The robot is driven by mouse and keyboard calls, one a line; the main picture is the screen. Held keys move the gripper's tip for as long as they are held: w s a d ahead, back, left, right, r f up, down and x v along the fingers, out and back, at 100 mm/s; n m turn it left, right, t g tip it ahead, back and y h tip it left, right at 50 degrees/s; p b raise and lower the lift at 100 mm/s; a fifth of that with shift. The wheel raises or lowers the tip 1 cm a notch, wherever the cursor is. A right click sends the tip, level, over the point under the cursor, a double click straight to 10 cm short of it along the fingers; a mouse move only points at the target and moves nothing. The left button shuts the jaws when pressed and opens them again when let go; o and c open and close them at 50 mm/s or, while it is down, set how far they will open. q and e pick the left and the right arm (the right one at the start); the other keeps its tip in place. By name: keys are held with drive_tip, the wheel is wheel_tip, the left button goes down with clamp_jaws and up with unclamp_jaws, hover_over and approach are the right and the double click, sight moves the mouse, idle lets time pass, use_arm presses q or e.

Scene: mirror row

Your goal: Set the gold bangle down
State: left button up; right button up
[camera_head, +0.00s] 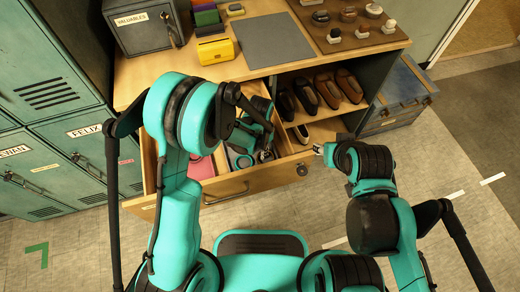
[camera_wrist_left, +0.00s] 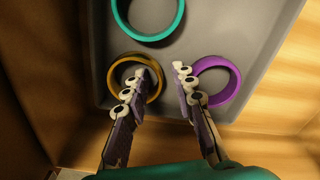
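In the left wrist view the gold bangle (camera_wrist_left: 122,66) lies in a grey tray (camera_wrist_left: 225,25). A teal bangle (camera_wrist_left: 150,37) is above it in the picture and a purple bangle (camera_wrist_left: 238,82) is to its right. In the head view the left gripper (camera_head: 262,154) is inside the open drawer (camera_head: 245,187). My right gripper (camera_head: 320,149) is outside the drawer; its opening is unclear.
A pink item (camera_head: 201,168) lies in the drawer's left part. Shoes (camera_head: 327,90) stand on shelves right of it. Above are a grey mat (camera_head: 280,40), a yellow box (camera_head: 216,50) and a valuables safe (camera_head: 147,25). A blue-grey chest (camera_head: 398,97) stands right; floor is clear.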

use_arm(q)
wheel_tip(320, 180, up, 12)
drive_tip(key=p, duration=0.5)
drive_tip(key=s+a+r+n+t, duration=0.7)
drive_tip(key=s+a+r+n, duration=0.3)
drive_tip(key=a+r, duration=0.6)
drive_tip(key=shift+s+a+r, duration=0.25)
drive_tip(key=shift+s+a, duration=0.35)
drive_tip(key=shift+s, duration=0.45)
